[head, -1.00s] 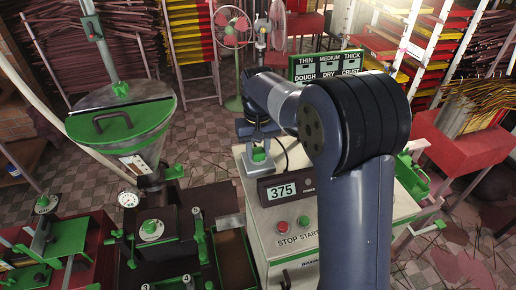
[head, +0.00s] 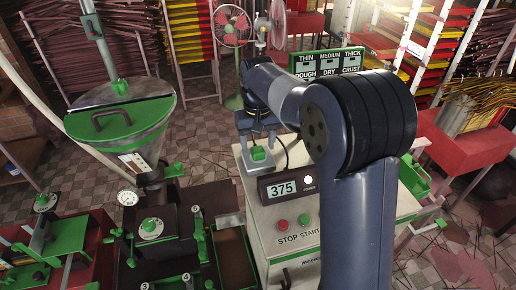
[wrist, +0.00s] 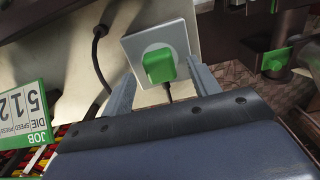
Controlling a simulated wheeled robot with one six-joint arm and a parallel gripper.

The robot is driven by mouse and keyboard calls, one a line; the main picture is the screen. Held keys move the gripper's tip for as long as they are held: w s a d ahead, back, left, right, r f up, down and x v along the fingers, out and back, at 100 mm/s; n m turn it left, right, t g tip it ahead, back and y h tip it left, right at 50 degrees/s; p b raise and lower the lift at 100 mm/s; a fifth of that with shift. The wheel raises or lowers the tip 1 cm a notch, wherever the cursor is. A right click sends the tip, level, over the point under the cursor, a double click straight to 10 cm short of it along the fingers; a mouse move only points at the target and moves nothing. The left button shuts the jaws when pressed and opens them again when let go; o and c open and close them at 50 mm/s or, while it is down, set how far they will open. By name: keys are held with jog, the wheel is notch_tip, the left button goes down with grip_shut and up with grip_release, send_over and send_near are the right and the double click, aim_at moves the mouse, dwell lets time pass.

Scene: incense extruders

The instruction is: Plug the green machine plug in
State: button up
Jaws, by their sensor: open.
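The green plug (head: 258,153) sits against the pale square socket plate (head: 247,170) on top of the cream machine cabinet. In the wrist view the green plug (wrist: 160,66) covers part of the plate's round grey recess, and its dark cord hangs toward my gripper. The plate (wrist: 183,36) shows around it. How deep the plug sits is hidden. My gripper (head: 257,142) is open, with one finger on each side of the plug. In the wrist view the fingers of my gripper (wrist: 165,84) stand apart from the plug with gaps on both sides.
A display reading 375 (head: 282,188) stands just in front of the socket, with a white lamp (head: 308,180) beside it. Red (head: 282,225) and green (head: 304,220) buttons are below. A hopper (head: 120,120) stands left. A green-framed sign (head: 328,64) stands behind.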

notch_tip(320, 180, up, 9)
jog(key=shift+f+b, duration=0.15)
jog(key=shift+b, duration=0.15)
notch_tip(320, 180, down, 11)
jog(key=shift+r+p, duration=0.1)
jog(key=shift+p, duration=0.5)
jog(key=shift+r, duration=0.15)
